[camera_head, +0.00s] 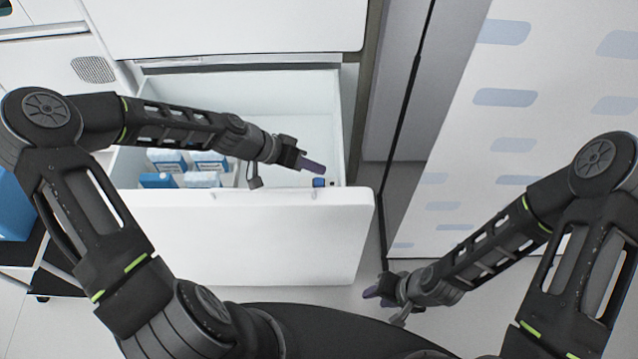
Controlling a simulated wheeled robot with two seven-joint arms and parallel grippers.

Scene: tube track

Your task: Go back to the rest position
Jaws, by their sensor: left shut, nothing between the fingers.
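My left gripper (313,166) reaches in from the left over the open white drawer (240,235). Its purple-grey fingers are together, with nothing seen between them. A small blue-capped item (319,183) lies just below the fingertips, and a small dark item (332,183) is beside it. I cannot tell whether the fingers touch either one. My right gripper (371,293) hangs low in front of the drawer's right corner, apart from it. Its fingers are small and partly hidden, so their opening is unclear.
Several blue-and-white boxes (208,160) stand in the drawer's left compartment. A white panel with pale blue patches (500,100) stands at the right. A blue box (14,205) and a dark cart (35,262) are at the left edge. Floor shows right of the drawer.

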